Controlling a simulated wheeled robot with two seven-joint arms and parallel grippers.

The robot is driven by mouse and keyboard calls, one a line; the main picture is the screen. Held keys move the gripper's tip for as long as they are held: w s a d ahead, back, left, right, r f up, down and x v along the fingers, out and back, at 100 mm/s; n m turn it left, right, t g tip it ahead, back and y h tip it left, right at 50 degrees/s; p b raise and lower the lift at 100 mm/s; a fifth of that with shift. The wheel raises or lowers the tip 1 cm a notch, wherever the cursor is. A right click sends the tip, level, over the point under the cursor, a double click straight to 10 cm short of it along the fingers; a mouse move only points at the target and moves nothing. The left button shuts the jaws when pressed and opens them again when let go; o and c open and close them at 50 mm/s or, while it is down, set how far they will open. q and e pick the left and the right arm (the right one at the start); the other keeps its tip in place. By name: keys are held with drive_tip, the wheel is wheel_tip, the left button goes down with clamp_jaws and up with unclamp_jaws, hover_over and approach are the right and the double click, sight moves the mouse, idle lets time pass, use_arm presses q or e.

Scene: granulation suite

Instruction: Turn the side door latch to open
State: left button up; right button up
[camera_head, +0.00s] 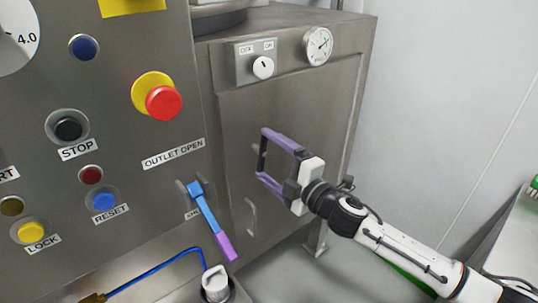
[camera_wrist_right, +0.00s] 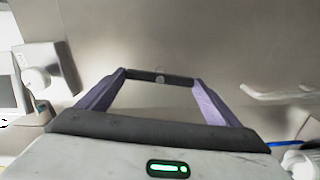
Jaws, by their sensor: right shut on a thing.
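The side door (camera_head: 308,110) is a grey metal panel on the machine's right-hand face. Its latch is a short dark bar (camera_head: 262,155) standing near vertical in the head view. In the right wrist view the bar (camera_wrist_right: 160,76) lies across between the fingertips, with a small round spot at its middle. My right gripper (camera_head: 263,154) comes in from the right. Its purple fingers are spread and shut on the two ends of the latch, close to the door face. The door looks closed. My left gripper is in neither view.
A pale door handle (camera_head: 252,216) sits below the latch. Above are an OFF/ON switch box (camera_head: 256,63) and a gauge (camera_head: 318,45). The control panel with a red emergency button (camera_head: 163,102) and blue-purple outlet lever (camera_head: 211,222) is to the left. Open floor lies below right.

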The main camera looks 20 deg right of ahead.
drive_tip(key=shift+n, duration=0.9)
drive_tip(key=o, duration=0.9)
drive_tip(key=shift+b+v, duration=0.5)
drive_tip(key=shift+v, duration=4.65)
